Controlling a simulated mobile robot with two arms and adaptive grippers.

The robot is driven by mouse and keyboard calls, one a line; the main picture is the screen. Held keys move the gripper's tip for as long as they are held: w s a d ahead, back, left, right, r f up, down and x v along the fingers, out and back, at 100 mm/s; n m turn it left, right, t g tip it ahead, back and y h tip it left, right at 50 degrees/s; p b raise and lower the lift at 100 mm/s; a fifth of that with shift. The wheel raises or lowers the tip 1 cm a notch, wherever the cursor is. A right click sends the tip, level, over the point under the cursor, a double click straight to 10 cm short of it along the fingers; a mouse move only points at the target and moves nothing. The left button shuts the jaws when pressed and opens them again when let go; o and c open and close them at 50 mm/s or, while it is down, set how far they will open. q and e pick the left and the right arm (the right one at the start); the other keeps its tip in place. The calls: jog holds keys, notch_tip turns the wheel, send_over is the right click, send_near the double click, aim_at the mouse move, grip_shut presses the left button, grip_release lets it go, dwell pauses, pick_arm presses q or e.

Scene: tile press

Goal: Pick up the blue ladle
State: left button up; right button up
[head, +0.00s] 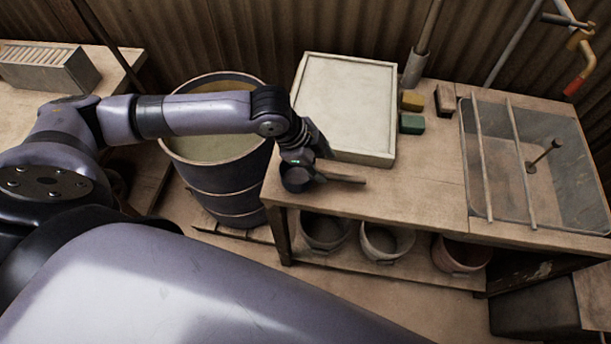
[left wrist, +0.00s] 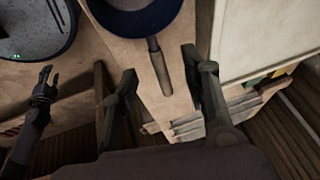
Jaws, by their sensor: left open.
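The blue ladle (left wrist: 160,68) lies on the wooden bench. In the left wrist view its blue bowl is cut off by the top edge and its brown handle points down the picture. In the head view the handle (head: 346,179) shows just right of my left gripper (head: 310,168), which covers at least part of the bowl. My left gripper (left wrist: 165,88) is open, with one finger on each side of the handle and a gap on both sides. What looks like my right gripper (left wrist: 43,85) is small and dark at the left of the wrist view; its jaws are unclear.
A pale square tray (head: 345,105) stands just behind the handle. A green block (head: 411,123), a yellow block (head: 412,100) and a brown block (head: 445,99) lie right of it. A barrel (head: 225,187) stands left of the bench. A sink (head: 540,185) is at right; buckets stand below.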

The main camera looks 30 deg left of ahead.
aim_at(329, 174)
pick_arm(q)
jog(key=shift+s+p+x, duration=0.15)
jog(key=shift+x, duration=1.6)
jog(key=shift+s+p+x, duration=0.1)
jog(key=shift+p+x, duration=0.05)
jog(key=shift+x, duration=1.6)
jog(key=shift+f, duration=0.1)
jog(key=shift+c, duration=0.2)
grip_shut()
